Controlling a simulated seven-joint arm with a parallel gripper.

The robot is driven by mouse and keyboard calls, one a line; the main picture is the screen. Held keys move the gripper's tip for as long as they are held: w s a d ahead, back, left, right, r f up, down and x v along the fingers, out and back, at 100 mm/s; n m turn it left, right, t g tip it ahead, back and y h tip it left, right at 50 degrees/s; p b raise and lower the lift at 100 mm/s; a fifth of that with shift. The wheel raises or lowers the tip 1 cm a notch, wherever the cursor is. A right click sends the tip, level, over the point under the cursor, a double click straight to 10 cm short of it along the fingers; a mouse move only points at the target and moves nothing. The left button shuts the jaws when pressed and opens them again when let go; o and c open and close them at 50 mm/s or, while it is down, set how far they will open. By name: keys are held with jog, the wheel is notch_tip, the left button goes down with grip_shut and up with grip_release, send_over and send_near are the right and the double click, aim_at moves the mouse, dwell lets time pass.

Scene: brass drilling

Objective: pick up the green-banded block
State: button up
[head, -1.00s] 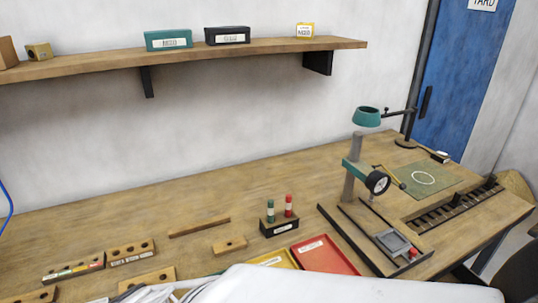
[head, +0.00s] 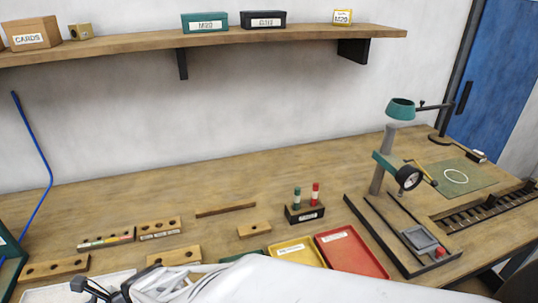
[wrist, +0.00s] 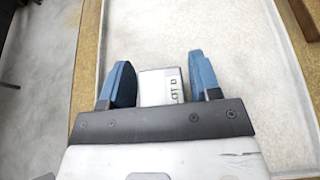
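I cannot make out a green-banded block for certain in either view. My gripper (head: 88,287) is low at the left front in the head view, over a whitish tray (head: 45,293). In the wrist view my gripper (wrist: 162,85) has its blue fingertips apart. A white label with dark lettering (wrist: 162,87) shows between them, seemingly beyond the fingers. The pale tray surface (wrist: 225,45) fills much of that view.
More drilled wooden blocks (head: 55,268) stand around. A black stand (head: 305,214) holds a green and a red peg. Yellow (head: 297,252) and red (head: 352,254) trays and a small drill press (head: 388,175) are to the right. The back of the bench is mostly clear.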

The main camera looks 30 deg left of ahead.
grip_shut()
jog(key=shift+r, duration=0.2)
jog(key=shift+r, duration=1.75)
jog(key=d, duration=1)
jog(key=s+d+r, duration=0.1)
jog(key=d, duration=0.5)
jog(key=shift+r, duration=0.1)
jog(key=shift+r, duration=0.15)
